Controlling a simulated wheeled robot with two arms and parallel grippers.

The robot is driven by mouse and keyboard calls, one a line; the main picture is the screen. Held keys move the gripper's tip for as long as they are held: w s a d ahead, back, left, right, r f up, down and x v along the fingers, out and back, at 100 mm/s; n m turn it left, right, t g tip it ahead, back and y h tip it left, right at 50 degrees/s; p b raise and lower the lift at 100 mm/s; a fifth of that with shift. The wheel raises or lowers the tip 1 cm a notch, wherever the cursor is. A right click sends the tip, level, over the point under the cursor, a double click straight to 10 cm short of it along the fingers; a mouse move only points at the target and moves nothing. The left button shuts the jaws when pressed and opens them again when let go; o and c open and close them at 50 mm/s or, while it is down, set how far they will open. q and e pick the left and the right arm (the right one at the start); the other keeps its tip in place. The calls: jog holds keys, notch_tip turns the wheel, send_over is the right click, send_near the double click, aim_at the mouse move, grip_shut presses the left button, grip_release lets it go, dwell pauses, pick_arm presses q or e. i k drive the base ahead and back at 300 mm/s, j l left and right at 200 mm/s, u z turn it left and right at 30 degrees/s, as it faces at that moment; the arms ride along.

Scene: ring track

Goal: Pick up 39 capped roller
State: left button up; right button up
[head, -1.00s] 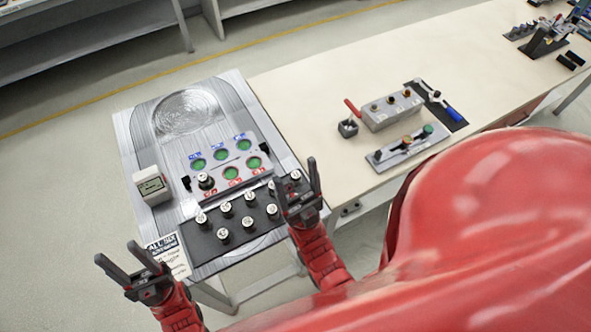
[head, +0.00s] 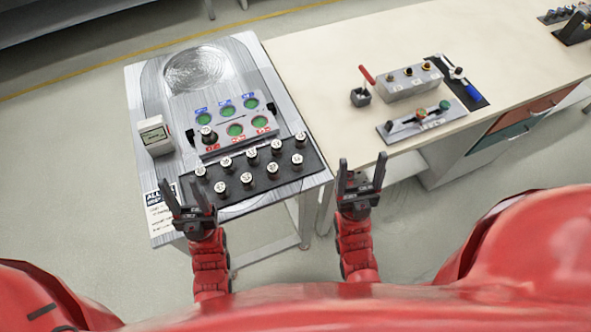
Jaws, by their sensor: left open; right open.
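Several capped rollers with white numbered tops, one of them here (head: 251,154), stand upright in two rows on a black rack (head: 235,199). The numbers are too small to read, so I cannot tell which is 39. One more capped roller (head: 207,134) stands in the panel with green round spots (head: 184,123) behind the rack. My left gripper (head: 184,190) is open and empty, at the rack's front left corner. My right gripper (head: 362,170) is open and empty, right of the rack, in front of the cream table.
A small white meter box (head: 156,136) stands left of the panel, and a printed sign (head: 158,214) is at the front left. The cream table (head: 325,85) holds a grey button box (head: 411,82), a red-handled lever (head: 366,75) and a switch plate (head: 424,124).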

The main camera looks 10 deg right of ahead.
aim_at(272, 169)
jog(key=l+u, duration=0.1)
jog(key=u, duration=0.35)
jog(key=l+u, duration=0.1)
jog(key=u, duration=0.3)
jog(key=l+u, duration=0.1)
jog(key=u, duration=0.35)
jog(key=k+l+u, duration=0.45)
jog(key=l, duration=0.15)
jog(key=k+l+u, duration=0.45)
jog(key=k+l, duration=0.4)
jog(key=l+u, duration=0.05)
jog(key=l, duration=0.05)
